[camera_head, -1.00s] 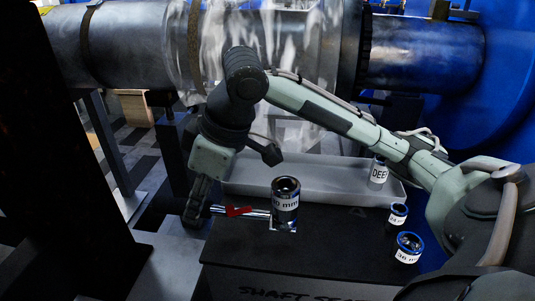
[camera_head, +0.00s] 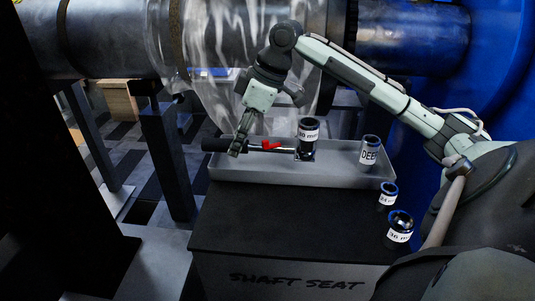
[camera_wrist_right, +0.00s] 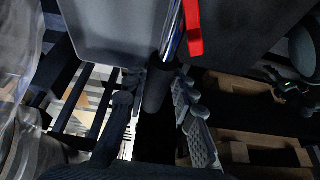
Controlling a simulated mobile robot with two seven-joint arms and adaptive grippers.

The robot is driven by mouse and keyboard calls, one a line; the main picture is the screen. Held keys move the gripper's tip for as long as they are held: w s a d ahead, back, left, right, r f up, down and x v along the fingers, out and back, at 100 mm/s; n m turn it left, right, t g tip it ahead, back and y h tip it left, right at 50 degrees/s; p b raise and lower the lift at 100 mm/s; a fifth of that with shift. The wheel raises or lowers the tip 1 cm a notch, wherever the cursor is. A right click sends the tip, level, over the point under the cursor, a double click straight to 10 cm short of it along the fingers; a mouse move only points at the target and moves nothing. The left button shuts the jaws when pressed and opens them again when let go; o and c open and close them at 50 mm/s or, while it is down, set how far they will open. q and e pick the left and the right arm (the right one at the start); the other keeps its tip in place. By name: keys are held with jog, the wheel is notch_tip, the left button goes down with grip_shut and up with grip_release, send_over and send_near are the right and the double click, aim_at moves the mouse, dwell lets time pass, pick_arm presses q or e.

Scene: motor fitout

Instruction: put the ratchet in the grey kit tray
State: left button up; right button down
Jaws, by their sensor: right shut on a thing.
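The ratchet (camera_head: 282,149) has a black handle, a chrome shaft and a red tag-like part. It lies roughly level over the left part of the grey kit tray (camera_head: 300,177). Its handle end juts past the tray's left rim. A dark socket marked "30 mm" (camera_head: 308,131) stands upright at its head end. My right gripper (camera_head: 237,147) is shut on the handle. In the right wrist view the gripper (camera_wrist_right: 155,100) has the black handle (camera_wrist_right: 157,85) between its fingers, with the tray (camera_wrist_right: 110,25) beyond. I cannot tell whether the ratchet touches the tray. My left gripper does not show.
A socket marked "DEEP" (camera_head: 369,152) stands in the tray's right end. Two smaller sockets, one (camera_head: 388,196) behind the other (camera_head: 399,228), stand on the black stand (camera_head: 270,225) marked "SHAFT SEAT".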

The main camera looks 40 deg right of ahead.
jog(key=d+f, duration=0.1)
jog(key=d, duration=0.1)
jog(key=d+f, duration=0.1)
jog(key=d, duration=0.1)
jog(key=d+f+b, duration=0.1)
jog(key=shift+s+d+f, duration=0.2)
jog(key=shift+s+d, duration=0.2)
notch_tip(320, 180, down, 4)
jog(key=shift+r, duration=0.25)
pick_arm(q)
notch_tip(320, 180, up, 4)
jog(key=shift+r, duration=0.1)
pick_arm(e)
jog(key=shift+f, duration=0.25)
jog(key=c, duration=1.5)
grip_release()
jog(key=shift+f, duration=0.15)
jog(key=shift+c, duration=0.2)
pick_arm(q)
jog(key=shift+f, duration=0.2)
